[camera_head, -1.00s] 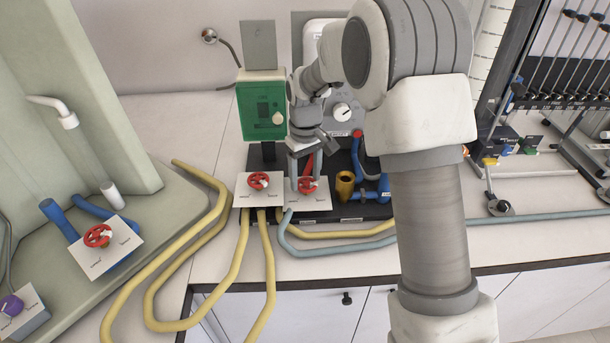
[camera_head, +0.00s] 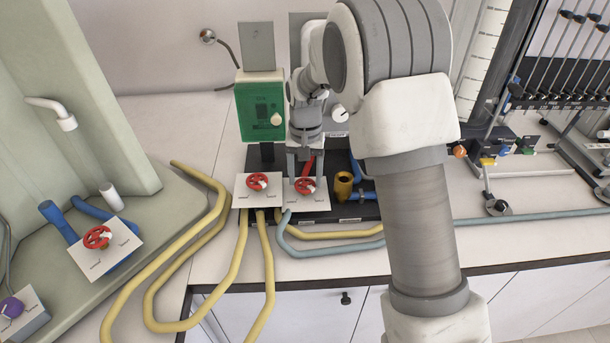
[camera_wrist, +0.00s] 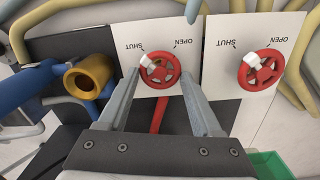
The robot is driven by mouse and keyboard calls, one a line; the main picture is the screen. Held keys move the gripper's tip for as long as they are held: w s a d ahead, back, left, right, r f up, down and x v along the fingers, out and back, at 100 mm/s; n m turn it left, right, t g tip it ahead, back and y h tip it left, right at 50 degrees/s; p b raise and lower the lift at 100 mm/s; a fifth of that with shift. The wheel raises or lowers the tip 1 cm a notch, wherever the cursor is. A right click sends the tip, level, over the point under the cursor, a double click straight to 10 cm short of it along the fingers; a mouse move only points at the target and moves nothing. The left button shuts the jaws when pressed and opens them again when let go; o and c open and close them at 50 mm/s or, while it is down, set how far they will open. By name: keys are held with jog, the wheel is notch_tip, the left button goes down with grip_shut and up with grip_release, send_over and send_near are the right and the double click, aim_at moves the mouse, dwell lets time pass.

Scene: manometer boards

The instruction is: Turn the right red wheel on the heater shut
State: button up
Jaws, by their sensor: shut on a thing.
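The heater's right red wheel (camera_head: 305,187) sits on a white plate. In the wrist view this wheel (camera_wrist: 160,70) is the left one, with a white mark at its upper left, on the SHUT label's side. SHUT is printed left of it and OPEN right. My gripper (camera_head: 306,182) reaches down over it, shut on the wheel with one finger on each side; the fingers (camera_wrist: 161,75) also show in the wrist view. The heater's left red wheel (camera_head: 257,182) is free on its own plate; it also shows in the wrist view (camera_wrist: 261,69).
A green box (camera_head: 261,105) stands behind the wheels. A brass cup (camera_head: 344,185) and blue pipes are close to the right. Yellow hoses (camera_head: 243,270) and a grey-blue hose (camera_head: 300,247) run in front. Another red wheel (camera_head: 97,237) is on the left bench.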

aim_at(306, 183)
dwell(0.5)
jog(key=o, duration=1.4)
jog(key=shift+c, duration=0.2)
notch_tip(306, 183, up, 18)
jog(key=shift+f+p, duration=0.2)
jog(key=shift+p, duration=0.25)
